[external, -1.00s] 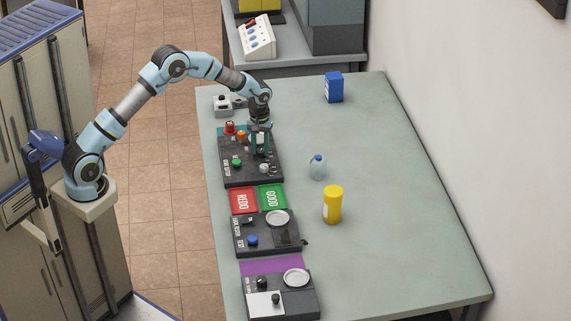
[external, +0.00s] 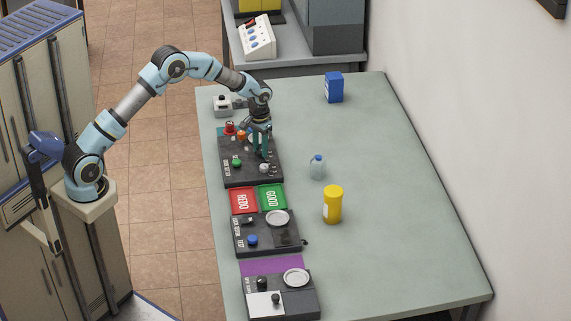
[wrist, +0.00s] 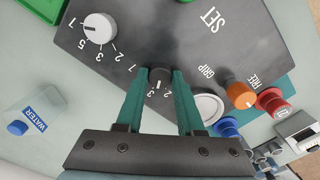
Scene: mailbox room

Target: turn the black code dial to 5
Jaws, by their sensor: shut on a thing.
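In the wrist view the small black dial (wrist: 159,76) is on the dark panel (wrist: 140,45), between the tips of my teal fingers. My gripper (wrist: 160,73) is shut on the dial from both sides. Small white numerals show around the dial, some partly hidden by the fingers. I cannot read which number the dial points to. In the external view my gripper (external: 262,152) points down at the panel (external: 236,175) near the table's left edge, and its fingers hide the dial.
A white numbered knob (wrist: 99,28) sits beside the black dial. An orange knob (wrist: 241,94), a red button (wrist: 271,99) and a round white part (wrist: 207,108) are on the other side. A water bottle (external: 317,168) and yellow canister (external: 333,204) stand on the table.

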